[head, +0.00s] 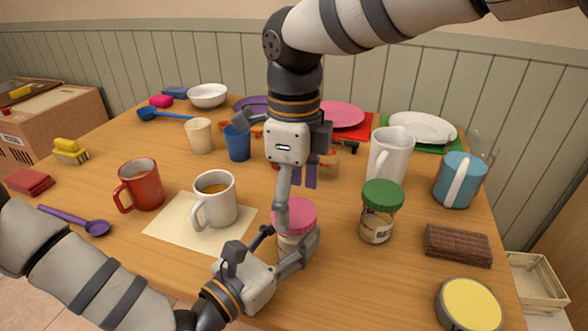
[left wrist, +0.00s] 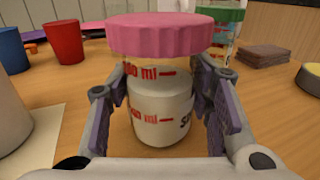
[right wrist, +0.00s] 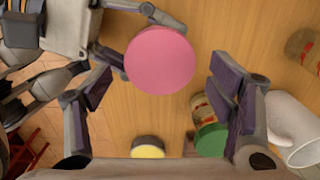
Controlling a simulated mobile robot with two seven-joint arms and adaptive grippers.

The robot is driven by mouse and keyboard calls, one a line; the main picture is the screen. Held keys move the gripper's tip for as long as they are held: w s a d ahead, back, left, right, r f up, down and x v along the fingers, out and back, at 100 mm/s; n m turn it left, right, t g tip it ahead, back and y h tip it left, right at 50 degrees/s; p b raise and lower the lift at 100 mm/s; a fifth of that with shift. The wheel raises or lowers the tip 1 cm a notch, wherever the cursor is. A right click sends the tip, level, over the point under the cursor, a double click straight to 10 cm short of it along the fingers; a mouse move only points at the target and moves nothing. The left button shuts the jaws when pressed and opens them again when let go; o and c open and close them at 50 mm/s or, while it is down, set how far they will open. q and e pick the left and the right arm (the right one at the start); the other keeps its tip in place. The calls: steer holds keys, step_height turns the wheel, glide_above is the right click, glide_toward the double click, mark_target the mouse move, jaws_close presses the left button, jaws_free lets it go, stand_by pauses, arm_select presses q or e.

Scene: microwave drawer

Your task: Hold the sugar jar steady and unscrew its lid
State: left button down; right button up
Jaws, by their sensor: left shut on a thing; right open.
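The sugar jar (head: 289,244), clear with white contents and a pink lid (head: 294,215), stands upright near the front of the table. My left gripper (head: 287,241) is shut on the jar's body below the lid. In the left wrist view, the jar (left wrist: 160,110) with red markings sits between the fingers, under the ribbed pink lid (left wrist: 162,34). My right gripper (head: 285,205) points down from above and is open. In the right wrist view, the round lid (right wrist: 160,60) lies between its spread fingers, with gaps on both sides. The head view does not show the fingertips' exact height over the lid.
A green-lidded jar (head: 379,210) stands just right of the sugar jar. A white mug (head: 215,200) on a paper sheet (head: 166,229) is to the left. A white pitcher (head: 388,158), brown block (head: 458,246) and yellow-topped tin (head: 470,304) are to the right.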

step_height(320, 180, down, 2)
